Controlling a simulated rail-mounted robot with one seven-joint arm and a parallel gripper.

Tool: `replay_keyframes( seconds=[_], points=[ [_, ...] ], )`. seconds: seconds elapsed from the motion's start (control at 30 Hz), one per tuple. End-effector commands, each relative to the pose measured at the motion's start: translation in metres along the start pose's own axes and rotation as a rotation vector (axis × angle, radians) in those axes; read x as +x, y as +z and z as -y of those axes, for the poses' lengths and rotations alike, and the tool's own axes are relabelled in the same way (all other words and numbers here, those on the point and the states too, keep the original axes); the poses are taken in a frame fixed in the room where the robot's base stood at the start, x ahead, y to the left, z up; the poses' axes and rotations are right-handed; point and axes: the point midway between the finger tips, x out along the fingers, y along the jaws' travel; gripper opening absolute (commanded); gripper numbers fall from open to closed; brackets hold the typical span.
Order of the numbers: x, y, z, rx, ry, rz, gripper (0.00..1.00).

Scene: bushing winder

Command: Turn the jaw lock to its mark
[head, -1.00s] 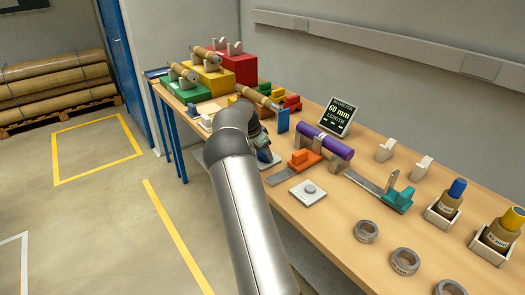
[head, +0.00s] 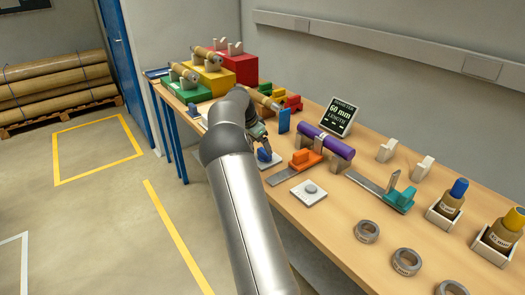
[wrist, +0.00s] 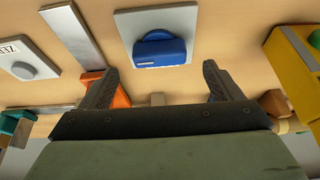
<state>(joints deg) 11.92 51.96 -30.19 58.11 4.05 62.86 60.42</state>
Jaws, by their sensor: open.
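A blue knob (head: 264,155), which looks like the jaw lock, sits on a small pale plate on the bench, left of the orange jaw block (head: 303,158). In the wrist view the knob (wrist: 159,48) is rounded with a pale line on its face, on its plate (wrist: 180,13). A separate mark cannot be made out. My gripper (wrist: 161,72) is open and empty, its two fingers spread wide, with the knob between and beyond the fingertips, apart from them. In the head view my gripper (head: 259,136) is just behind the knob, partly hidden by my arm.
A purple roll (head: 328,142) lies across the jaw blocks. A plate with a round grey button (head: 309,190) is close to the right of the knob. A yellow block (wrist: 299,60) stands at the right in the wrist view. A display (head: 338,117) stands behind.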

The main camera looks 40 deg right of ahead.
Motion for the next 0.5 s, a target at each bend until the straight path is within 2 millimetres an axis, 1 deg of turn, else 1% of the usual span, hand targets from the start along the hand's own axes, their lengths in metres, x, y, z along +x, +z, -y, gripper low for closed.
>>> replay_keyframes(
  seconds=[0.03, 0.3, 0.4, 0.5],
  points=[
    [-0.014, 0.000, 0.001, 0.000, -0.005, -0.002, 0.85],
    [-0.080, 0.000, 0.001, 0.001, -0.005, -0.001, 0.85],
    [-0.100, 0.000, 0.000, 0.001, -0.003, -0.001, 0.85],
    [-0.115, 0.000, 0.000, 0.001, -0.001, 0.000, 0.85]
  ],
)
